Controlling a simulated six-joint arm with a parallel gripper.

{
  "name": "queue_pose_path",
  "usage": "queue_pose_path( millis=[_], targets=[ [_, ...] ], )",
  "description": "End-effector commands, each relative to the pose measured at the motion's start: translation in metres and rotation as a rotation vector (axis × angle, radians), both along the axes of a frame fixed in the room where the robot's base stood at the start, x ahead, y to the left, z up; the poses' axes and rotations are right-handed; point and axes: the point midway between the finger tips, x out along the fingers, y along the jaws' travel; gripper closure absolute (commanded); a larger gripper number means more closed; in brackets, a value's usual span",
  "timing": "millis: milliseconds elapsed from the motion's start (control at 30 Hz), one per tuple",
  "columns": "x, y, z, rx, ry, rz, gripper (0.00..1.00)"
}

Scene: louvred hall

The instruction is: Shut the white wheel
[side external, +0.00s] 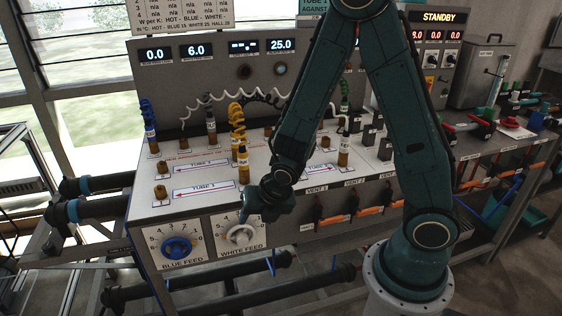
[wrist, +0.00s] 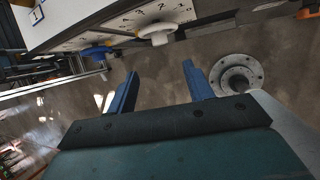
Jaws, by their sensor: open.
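The white wheel (side external: 240,236) is on the front panel of the bench, on a dial plate marked WHITE FEED. In the side view my gripper (side external: 247,213) is just above and to the right of it, partly in front of its plate. In the wrist view the white wheel (wrist: 158,35) is beyond the two blue fingers of my gripper (wrist: 160,72). The fingers are apart with nothing between them, and they do not touch the wheel in that view. The wheel's exact pointer setting is too small to read.
The blue wheel (side external: 177,248), marked BLUE FEED, is to the left of the white one and also shows in the wrist view (wrist: 97,51). Vent valves with orange handles (side external: 370,211) line the front to the right. Dark pipes (side external: 250,297) run below the panel.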

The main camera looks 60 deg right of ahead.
Motion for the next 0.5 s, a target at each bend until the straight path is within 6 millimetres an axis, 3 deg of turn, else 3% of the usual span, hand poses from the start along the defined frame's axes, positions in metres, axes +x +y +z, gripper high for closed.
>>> queue_pose_path(
  millis=[500],
  targets=[
    [0.017,-0.004,-0.035,0.0,0.003,-0.003,0.48]
  ],
)
